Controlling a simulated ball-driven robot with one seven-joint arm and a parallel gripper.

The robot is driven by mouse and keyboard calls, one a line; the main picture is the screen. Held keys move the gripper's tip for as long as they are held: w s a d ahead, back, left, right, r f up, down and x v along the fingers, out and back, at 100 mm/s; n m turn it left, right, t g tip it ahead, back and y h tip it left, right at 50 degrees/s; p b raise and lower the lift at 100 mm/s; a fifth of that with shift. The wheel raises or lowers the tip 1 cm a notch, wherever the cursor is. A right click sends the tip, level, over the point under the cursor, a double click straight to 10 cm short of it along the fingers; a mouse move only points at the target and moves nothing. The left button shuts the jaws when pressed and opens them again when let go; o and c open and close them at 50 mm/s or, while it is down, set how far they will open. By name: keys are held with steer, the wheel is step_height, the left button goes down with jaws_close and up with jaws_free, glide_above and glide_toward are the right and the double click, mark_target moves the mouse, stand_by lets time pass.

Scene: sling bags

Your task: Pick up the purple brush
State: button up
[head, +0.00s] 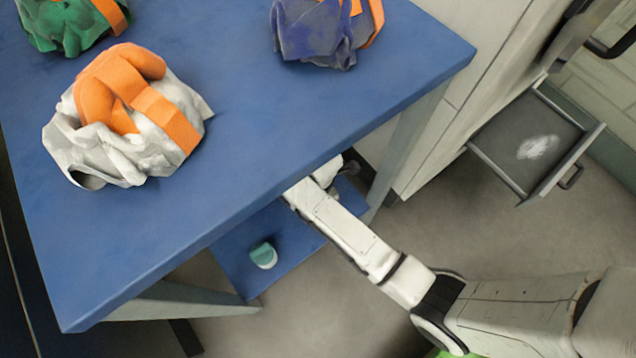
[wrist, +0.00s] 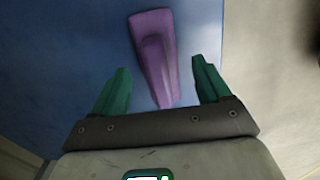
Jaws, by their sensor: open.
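The purple brush (wrist: 153,55) lies on a blue surface (wrist: 60,50) in the wrist view. It is long, with its narrower end toward me. My gripper (wrist: 162,82) is open, with one green finger on each side of the brush's near end. I cannot tell how far above the surface the fingers are. In the head view my white arm reaches under the blue table over a lower blue shelf. The brush and my fingertips are hidden there by the tabletop.
The blue table (head: 260,130) overhangs my arm. White, green and purple bags with orange straps lie on it. A teal and white object (head: 264,255) stands on the lower shelf (head: 232,268). A table leg (head: 400,150) is close to my arm. An open drawer (head: 490,140) is at right.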

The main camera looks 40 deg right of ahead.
steer(key=shift+f, duration=0.45)
steer(key=shift+r, duration=0.1)
steer(key=shift+c, duration=0.3)
steer(key=c, duration=1.1)
steer(key=shift+r, duration=0.1)
steer(key=shift+c, duration=0.2)
steer(key=shift+r+p, duration=0.4)
steer(key=shift+r, duration=0.15)
steer(key=r+p, duration=0.1)
steer(key=r, duration=0.1)
steer(key=shift+s+r+p, duration=0.2)
steer(key=shift+r+p, duration=0.15)
steer(key=shift+r, duration=0.05)
steer(key=s+r+p, duration=0.7)
steer(key=s+r, duration=0.2)
steer(key=s, duration=0.4)
steer(key=shift+s+d, duration=0.3)
steer(key=shift+d, duration=0.15)
